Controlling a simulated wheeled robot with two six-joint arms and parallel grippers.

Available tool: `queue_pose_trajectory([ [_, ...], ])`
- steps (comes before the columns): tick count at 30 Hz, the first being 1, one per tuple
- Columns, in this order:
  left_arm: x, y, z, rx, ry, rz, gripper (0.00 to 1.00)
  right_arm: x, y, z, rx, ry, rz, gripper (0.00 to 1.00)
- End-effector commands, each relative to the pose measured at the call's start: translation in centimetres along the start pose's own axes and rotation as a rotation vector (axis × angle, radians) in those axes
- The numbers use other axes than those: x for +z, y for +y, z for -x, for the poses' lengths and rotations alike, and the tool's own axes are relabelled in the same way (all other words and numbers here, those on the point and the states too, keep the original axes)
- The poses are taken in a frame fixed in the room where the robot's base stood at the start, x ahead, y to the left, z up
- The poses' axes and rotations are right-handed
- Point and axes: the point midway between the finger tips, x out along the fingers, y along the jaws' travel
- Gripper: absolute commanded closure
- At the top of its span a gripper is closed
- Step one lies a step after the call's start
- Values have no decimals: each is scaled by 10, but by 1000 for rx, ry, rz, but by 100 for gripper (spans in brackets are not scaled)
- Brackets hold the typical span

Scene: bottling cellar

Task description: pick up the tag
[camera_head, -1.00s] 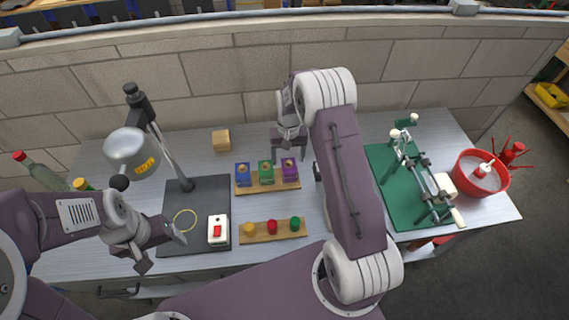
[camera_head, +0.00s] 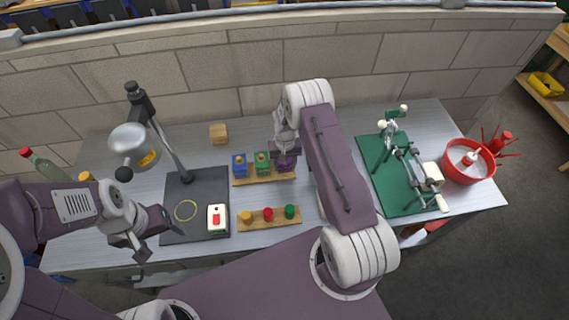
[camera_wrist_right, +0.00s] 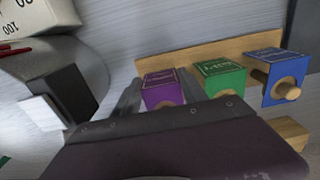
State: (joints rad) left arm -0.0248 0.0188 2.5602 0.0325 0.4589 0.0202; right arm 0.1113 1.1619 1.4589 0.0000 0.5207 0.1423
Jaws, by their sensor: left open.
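Three tags hang on a wooden rack (camera_head: 262,179) at the middle of the bench: a blue tag (camera_head: 239,166), a green tag (camera_head: 262,163) and a purple tag (camera_head: 287,165). In the right wrist view, the purple tag (camera_wrist_right: 162,92) is nearest, then the green tag (camera_wrist_right: 222,77) and the blue tag (camera_wrist_right: 281,76). My right gripper (camera_head: 284,156) is at the purple tag, with a finger on either side of it; whether they press on it is unclear. My left gripper (camera_head: 158,244) is open and empty at the front edge of the bench.
A lamp (camera_head: 137,150) stands on a dark mat (camera_head: 205,187) with a ring and a red-switch box (camera_head: 217,219). A second rack (camera_head: 262,225) with coloured knobs lies in front. On the right are a green-based device (camera_head: 395,195) and a red bowl (camera_head: 466,172).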

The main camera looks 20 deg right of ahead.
Motion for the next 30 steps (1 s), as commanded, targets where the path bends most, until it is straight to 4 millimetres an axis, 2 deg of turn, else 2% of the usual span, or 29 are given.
queue_pose_trajectory([
  [13,0,0,-2,0,0,0,21,-1,0,3,0,2,0,65],
  [17,1,0,-9,0,0,0,21,-1,0,16,0,3,0,65],
  [20,2,0,-18,0,0,0,21,-2,0,34,-1,6,0,65],
  [30,4,-1,-37,0,0,0,21,66,30,82,0,3,-2,65],
])
